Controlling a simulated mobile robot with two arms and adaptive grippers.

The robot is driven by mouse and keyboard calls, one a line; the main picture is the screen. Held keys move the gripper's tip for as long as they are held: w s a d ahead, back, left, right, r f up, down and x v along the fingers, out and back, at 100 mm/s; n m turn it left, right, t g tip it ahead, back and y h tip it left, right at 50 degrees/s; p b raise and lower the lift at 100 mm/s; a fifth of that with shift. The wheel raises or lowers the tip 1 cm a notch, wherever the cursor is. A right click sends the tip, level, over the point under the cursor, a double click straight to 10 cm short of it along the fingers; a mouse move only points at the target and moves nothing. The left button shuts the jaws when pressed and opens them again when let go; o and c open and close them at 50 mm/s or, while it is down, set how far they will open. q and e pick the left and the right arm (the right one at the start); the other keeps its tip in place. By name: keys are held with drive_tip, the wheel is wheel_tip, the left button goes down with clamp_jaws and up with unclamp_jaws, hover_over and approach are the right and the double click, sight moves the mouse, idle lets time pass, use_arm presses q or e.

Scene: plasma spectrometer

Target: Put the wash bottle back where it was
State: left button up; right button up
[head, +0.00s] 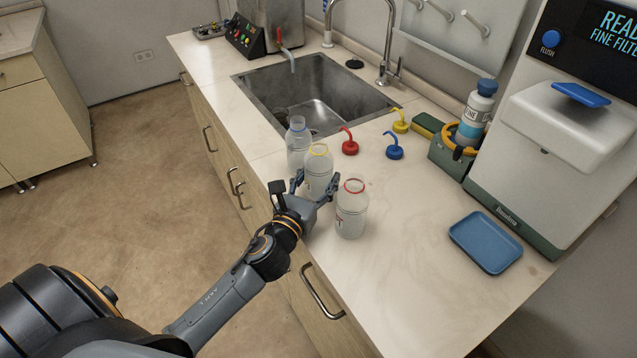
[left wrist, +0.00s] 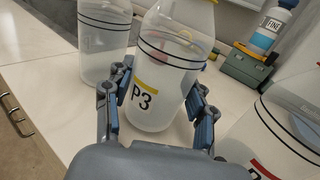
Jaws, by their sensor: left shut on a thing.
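My left gripper (head: 317,185) is shut on the yellow-ringed wash bottle (head: 319,165), with a finger on each side of its body. The bottle is uncapped and upright; in the left wrist view it bears a P3 label with a yellow bar (left wrist: 147,95). A blue-ringed bottle (head: 298,143) stands just behind it. A red-ringed bottle (head: 352,210) stands to its right. Both are uncapped. Red (head: 350,146), blue (head: 394,150) and yellow (head: 401,125) spout caps lie on the counter. I cannot tell whether the held bottle touches the counter.
The sink (head: 318,96) with its faucet is behind the bottles. At right are the spectrometer (head: 545,150), a bottle labelled FINE (head: 474,118) in a green holder (head: 447,158), and a blue tray (head: 485,242). The front counter (head: 410,270) is clear.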

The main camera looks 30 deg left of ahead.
use_arm(q)
drive_tip(key=shift+f, duration=0.4)
drive_tip(key=o, duration=1.4)
drive_tip(key=shift+o, duration=0.8)
use_arm(e)
drive_tip(key=shift+d+f, duration=0.2)
drive_tip(key=shift+d, duration=0.05)
use_arm(q)
drive_tip(key=shift+r, duration=0.2)
drive_tip(key=s, duration=0.3)
drive_tip(key=s+b, duration=0.1)
drive_tip(key=s, duration=0.3)
drive_tip(key=s+b, duration=0.1)
drive_tip(key=s, duration=0.3)
drive_tip(key=shift+s+d+f, duration=0.1)
drive_tip(key=shift+d+f, duration=0.05)
drive_tip(key=shift+d, duration=0.2)
drive_tip(key=shift+s, duration=0.4)
use_arm(e)
drive_tip(key=shift+w+a+f, duration=0.1)
drive_tip(key=shift+w+f, duration=0.05)
drive_tip(key=shift+f, duration=0.45)
drive_tip(key=shift+w+a+f, duration=0.1)
drive_tip(key=shift+f, duration=0.45)
